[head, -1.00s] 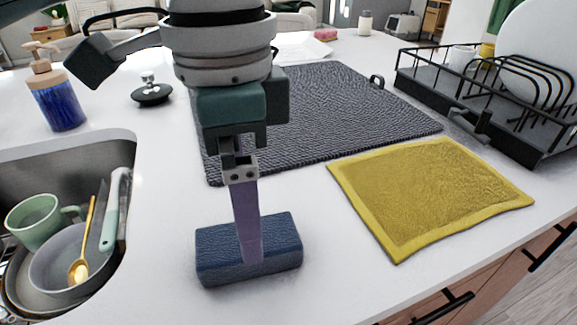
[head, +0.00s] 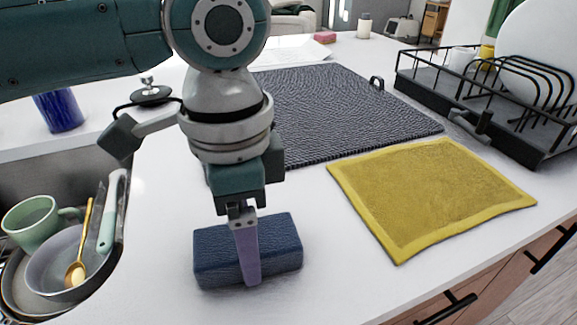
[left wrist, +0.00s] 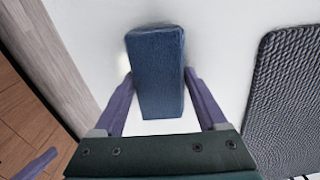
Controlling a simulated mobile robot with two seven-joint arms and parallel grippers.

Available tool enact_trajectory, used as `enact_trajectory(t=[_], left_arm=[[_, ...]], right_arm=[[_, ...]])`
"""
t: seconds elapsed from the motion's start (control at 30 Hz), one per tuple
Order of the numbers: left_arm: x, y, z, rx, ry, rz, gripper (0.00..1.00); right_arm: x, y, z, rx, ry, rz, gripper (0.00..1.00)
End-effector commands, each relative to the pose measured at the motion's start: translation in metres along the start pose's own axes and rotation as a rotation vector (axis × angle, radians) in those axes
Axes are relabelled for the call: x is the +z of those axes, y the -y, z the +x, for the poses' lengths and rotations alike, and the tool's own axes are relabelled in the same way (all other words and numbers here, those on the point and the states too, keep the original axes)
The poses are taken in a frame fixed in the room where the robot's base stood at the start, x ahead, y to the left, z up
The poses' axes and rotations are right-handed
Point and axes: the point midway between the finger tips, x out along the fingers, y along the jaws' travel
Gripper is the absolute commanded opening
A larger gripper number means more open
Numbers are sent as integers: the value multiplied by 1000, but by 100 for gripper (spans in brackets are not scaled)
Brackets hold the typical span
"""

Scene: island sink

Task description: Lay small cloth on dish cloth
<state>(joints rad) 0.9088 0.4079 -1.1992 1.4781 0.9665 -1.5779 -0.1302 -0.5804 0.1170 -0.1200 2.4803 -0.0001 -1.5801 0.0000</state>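A blue folded cloth (head: 222,262), thick and block-like, lies on the white counter at the lower middle of the head view. It also shows in the left wrist view (left wrist: 157,72). My left gripper (left wrist: 159,80) points down over it, open, with one purple finger along each long side. The head view shows the near finger (head: 247,255) in front of the cloth; the far finger is hidden. A yellow cloth (head: 430,195) lies flat and spread to the right. A purple finger, likely my right gripper's (left wrist: 36,164), shows at the lower left corner of the wrist view.
A dark ribbed mat (head: 345,110) lies behind the cloths. A black dish rack (head: 470,105) stands back right. The sink (head: 75,165) at left holds a green mug (head: 32,222), bowl and utensils. Counter between the blue and yellow cloths is clear.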

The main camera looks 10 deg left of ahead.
Motion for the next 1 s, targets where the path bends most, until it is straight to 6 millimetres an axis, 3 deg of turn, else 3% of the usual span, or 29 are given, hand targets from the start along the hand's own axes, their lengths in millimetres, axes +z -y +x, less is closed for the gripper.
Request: enact_trajectory(t=[0.07,0.53,0.77,1.0], left_arm=[[0,0,0,0,0,0,64],[0,0,0,0,0,0,11],[0,0,-3,-1,-1,0,11],[-1,0,-33,-2,-4,1,11]], right_arm=[[0,0,0,0,0,0,0],[0,-1,0,2,1,-3,0],[0,-1,-1,4,2,-5,0],[-2,-2,-7,4,2,-5,0]])
